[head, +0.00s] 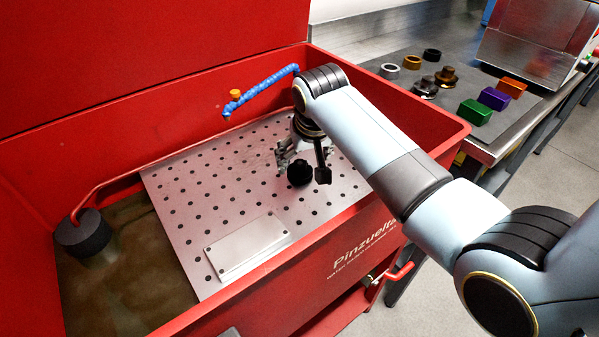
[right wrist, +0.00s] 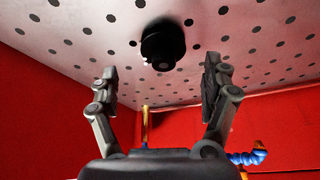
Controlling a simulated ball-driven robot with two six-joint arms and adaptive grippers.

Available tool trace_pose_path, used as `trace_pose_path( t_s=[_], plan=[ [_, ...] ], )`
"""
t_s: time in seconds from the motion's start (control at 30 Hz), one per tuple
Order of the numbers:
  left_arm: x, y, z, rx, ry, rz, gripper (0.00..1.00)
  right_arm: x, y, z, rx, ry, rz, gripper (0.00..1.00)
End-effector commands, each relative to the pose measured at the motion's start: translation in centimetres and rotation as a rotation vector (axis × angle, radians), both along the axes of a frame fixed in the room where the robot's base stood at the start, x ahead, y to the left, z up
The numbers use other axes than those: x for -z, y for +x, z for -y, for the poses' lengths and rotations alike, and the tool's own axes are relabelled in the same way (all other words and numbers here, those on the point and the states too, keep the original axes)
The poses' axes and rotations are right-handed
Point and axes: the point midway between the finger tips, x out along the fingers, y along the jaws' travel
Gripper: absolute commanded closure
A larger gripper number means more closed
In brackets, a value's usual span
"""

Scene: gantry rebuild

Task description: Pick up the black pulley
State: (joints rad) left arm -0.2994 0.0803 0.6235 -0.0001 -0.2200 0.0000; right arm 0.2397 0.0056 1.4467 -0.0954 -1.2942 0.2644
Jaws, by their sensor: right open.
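The black pulley (head: 300,173) rests on the perforated metal plate (head: 185,195) inside the red parts washer. It also shows in the right wrist view (right wrist: 162,46), beyond the fingertips and roughly centred between them. My right gripper (head: 292,158) is just above and behind the pulley in the head view, pointing down at the plate. Its two fingers are apart with nothing between them, as the right wrist view (right wrist: 161,80) shows. The pulley's far side is partly hidden in the head view. My left gripper is not in view.
Red walls (head: 420,115) enclose the plate. A blue segmented hose (head: 262,90) hangs over its back. A flat metal cover (head: 247,245) lies at the plate's front. A side bench (head: 405,78) holds rings, knobs and coloured blocks. The plate's left part is clear.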

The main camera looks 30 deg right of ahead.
Motion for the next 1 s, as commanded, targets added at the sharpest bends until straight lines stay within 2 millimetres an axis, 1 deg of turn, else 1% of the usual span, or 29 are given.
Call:
trace_pose_path(
  t_s=[0.17, 0.23, 0.3, 0.57, 0.67, 1.0],
  plan=[
    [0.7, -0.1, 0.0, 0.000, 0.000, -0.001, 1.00, 2.4, 1.5, -0.1, -0.001, 0.000, -0.002, 0.18],
    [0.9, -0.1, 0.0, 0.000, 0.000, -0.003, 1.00, 3.4, 1.8, 0.0, -0.001, -0.001, -0.003, 0.18],
    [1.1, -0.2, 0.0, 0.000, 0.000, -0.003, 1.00, 4.0, 2.1, 0.1, 0.000, 0.001, -0.002, 0.18],
    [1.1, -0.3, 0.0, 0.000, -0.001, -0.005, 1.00, 4.2, 2.2, 0.1, 0.000, 0.000, 0.000, 0.18],
    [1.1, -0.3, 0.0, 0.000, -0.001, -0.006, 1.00, 4.2, 2.2, 0.1, 0.000, 0.000, 0.000, 0.30],
    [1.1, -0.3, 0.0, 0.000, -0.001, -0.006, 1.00, 4.2, 2.2, 0.1, 0.000, 0.000, -0.001, 0.74]
  ],
)
